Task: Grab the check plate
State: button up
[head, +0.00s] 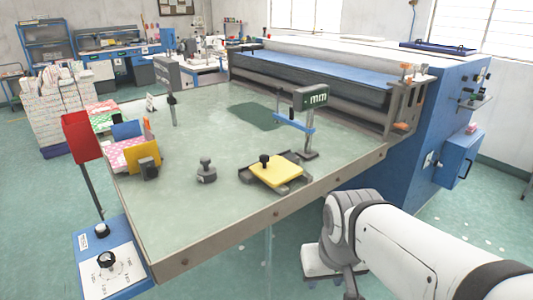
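A flat yellow plate (278,172) with a black knob lies in a dark holder (245,176) near the front edge of the worktable. It looks like the check plate, though no label on it can be read. Its top and knob are uncovered. My white arm enters from the lower right and bends downward in front of the table, to the right of the plate and apart from it. My gripper's fingertips do not show.
A post with an "mm" display (311,98) and blue bar stands behind the plate. A grey knobbed weight (206,172) stands to its left. Coloured plates (130,152) stand at the table's left. A blue roller machine (335,75) fills the back right. The table's middle is mostly clear.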

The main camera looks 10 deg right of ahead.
aim_at(275, 171)
jog(key=z, duration=0.25)
jog(key=i, duration=1.15)
jog(key=u, duration=0.2)
